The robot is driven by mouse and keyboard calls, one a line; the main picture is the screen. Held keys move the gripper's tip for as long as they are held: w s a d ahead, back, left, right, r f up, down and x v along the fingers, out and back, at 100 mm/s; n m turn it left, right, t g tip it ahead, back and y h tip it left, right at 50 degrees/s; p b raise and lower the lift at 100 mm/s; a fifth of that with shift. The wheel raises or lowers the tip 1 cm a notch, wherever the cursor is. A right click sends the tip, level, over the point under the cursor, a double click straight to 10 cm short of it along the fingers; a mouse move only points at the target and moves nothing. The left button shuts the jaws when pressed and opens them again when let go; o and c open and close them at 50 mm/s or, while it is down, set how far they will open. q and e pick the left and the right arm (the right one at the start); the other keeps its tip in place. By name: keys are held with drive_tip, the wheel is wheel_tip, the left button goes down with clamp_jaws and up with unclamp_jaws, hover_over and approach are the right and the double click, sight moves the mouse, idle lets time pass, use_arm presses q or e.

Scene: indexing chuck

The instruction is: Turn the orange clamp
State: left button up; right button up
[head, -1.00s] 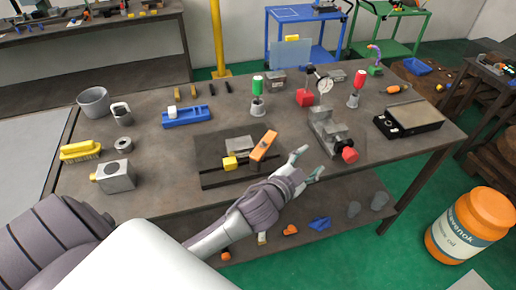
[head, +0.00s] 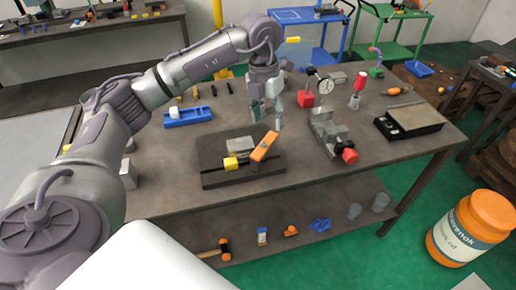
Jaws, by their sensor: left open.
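The orange clamp (head: 264,146) is a tilted block-shaped handle on the front right part of a dark plate (head: 215,180) on the workbench. A yellow block (head: 231,164) and a grey metal block (head: 239,145) sit on the same plate, to its left. My left gripper (head: 267,117) points down from above, just behind the orange clamp. Its fingers are apart with nothing seen between them. It looks clear of the clamp, though the exact gap is hard to tell. My right gripper does not show.
A grey vise with a red knob (head: 349,155) stands right of the plate. A red-based dial gauge (head: 306,99) and a red-handled tool (head: 357,91) stand behind it. The bench front right of the plate is clear.

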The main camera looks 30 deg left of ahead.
sight(258, 153)
use_arm(q)
drive_tip(key=shift+n+y, duration=0.3)
drive_tip(key=shift+y, duration=0.3)
drive_tip(key=a+f+p, duration=0.1)
drive_tip(key=f, duration=0.3)
drive_tip(key=f+p, duration=0.1)
drive_tip(key=f, duration=0.3)
drive_tip(key=a+f+p, duration=0.1)
drive_tip(key=f, duration=0.3)
drive_tip(key=shift+s+a+f+p, duration=0.2)
drive_tip(key=shift+a+f+p, duration=0.15)
clamp_jaws()
